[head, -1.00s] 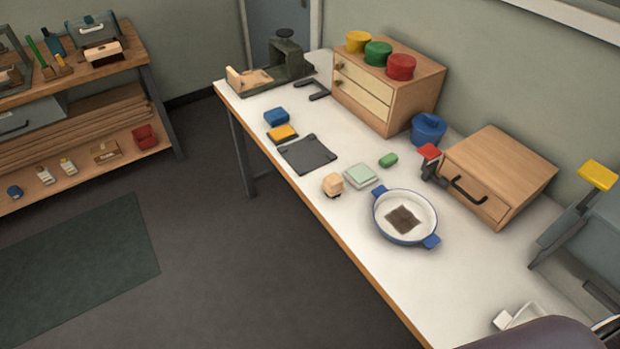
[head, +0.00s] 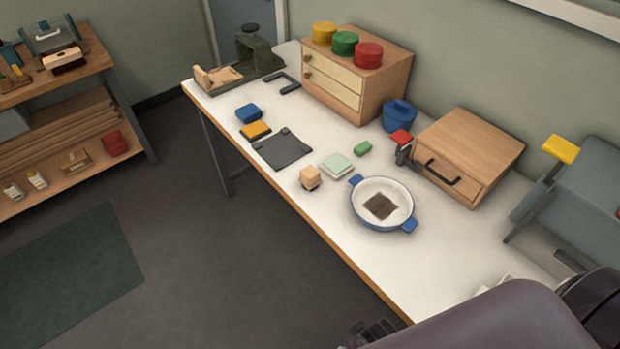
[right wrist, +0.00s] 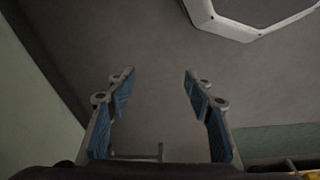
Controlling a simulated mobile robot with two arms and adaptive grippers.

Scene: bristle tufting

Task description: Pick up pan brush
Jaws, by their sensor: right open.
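A small pale wooden block with a dark underside (head: 310,177), which looks like the pan brush, stands on the white workbench (head: 330,232) in the head view. It is just left of a round white pan with blue handles (head: 365,216), apart from it. A dark brown square patch (head: 381,206) lies in the pan. My right gripper (right wrist: 156,78) is open and empty in the right wrist view, over a plain grey surface. In the head view, dark parts, probably of this gripper, show at the bottom edge, well short of the brush. My left gripper is not in view.
Near the block are a pale green pad (head: 336,165), a green piece (head: 363,149) and a dark flat plate (head: 282,150). A wooden drawer box (head: 470,150) and a blue pot (head: 398,118) stand behind the pan. The bench's front strip beside the pan is clear.

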